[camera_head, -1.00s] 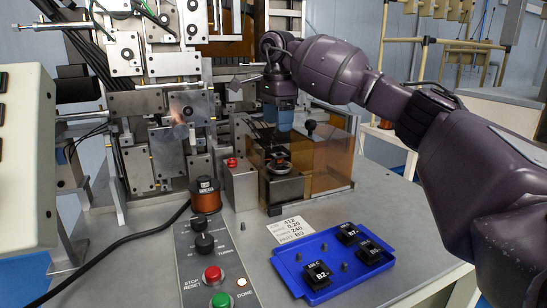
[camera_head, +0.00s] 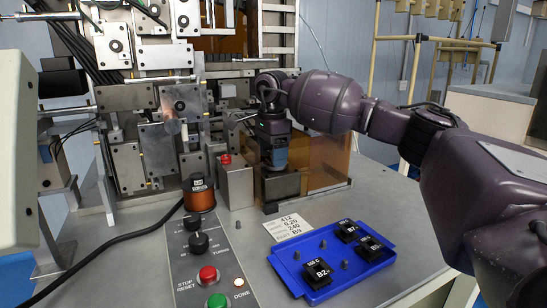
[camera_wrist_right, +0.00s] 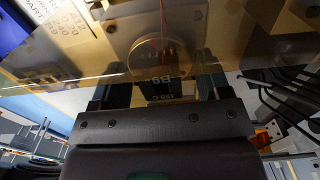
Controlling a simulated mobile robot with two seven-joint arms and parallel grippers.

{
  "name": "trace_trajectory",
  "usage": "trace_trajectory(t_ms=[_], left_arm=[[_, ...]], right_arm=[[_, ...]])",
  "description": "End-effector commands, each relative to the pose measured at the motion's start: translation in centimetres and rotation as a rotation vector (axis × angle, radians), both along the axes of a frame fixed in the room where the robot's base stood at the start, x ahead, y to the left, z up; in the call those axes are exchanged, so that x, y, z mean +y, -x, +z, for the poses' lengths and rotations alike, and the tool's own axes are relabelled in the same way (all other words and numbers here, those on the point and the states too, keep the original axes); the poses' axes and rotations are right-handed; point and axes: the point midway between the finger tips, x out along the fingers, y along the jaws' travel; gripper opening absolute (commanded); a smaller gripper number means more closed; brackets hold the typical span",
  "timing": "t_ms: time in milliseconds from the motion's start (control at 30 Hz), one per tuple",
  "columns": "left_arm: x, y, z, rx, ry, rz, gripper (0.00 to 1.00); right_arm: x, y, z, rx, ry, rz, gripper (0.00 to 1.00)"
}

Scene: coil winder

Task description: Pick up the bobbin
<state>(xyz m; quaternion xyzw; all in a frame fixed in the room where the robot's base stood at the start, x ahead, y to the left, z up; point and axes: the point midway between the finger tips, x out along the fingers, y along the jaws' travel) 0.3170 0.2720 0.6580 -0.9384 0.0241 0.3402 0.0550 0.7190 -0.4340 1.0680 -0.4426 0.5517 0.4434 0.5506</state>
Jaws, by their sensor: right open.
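The bobbin (camera_wrist_right: 158,82), a dark block with light lettering that reads like B9, shows in the right wrist view. It sits between the two fingers of my right gripper (camera_wrist_right: 160,88), with a finger on either side. I cannot tell whether the fingers touch it. In the head view my right gripper (camera_head: 275,165) points down over the metal winding block (camera_head: 283,187) behind the amber guard (camera_head: 328,165), and it hides the bobbin there. The right gripper is open. My left gripper is not in view.
A blue tray (camera_head: 329,287) with several black bobbins lies at the front right. A card (camera_head: 288,228) lies behind it. A copper spool (camera_head: 199,195) and a control panel (camera_head: 207,258) with a lit lamp stand to the left. A thin red wire (camera_wrist_right: 162,35) shows in the wrist view.

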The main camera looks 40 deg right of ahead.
Motion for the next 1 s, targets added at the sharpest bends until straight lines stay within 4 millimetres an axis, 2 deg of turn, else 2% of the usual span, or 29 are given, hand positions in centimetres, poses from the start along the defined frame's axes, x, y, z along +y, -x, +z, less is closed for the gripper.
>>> trace_trajectory(t_ms=[100,133,400,500,767,867,1000], left_arm=[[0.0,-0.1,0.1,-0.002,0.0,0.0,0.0],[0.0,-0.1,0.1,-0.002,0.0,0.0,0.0],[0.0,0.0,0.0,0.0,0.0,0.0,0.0],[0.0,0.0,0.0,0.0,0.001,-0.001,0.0],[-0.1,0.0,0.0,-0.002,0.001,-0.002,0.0],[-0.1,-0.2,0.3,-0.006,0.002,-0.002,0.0],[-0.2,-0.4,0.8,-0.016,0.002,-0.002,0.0]], right_arm=[[0.0,0.0,0.2,-0.002,0.0,0.0,0.7],[0.0,0.0,0.2,-0.002,0.0,0.0,0.67],[0.0,0.0,0.2,-0.001,0.0,0.0,0.26],[0.0,0.0,0.2,-0.001,0.0,0.0,0.15],[0.0,0.0,0.7,-0.002,-0.001,0.0,0.14],[0.0,0.0,1.8,-0.005,-0.001,-0.001,0.14],[0.0,0.0,4.5,-0.01,-0.002,-0.002,0.14]])
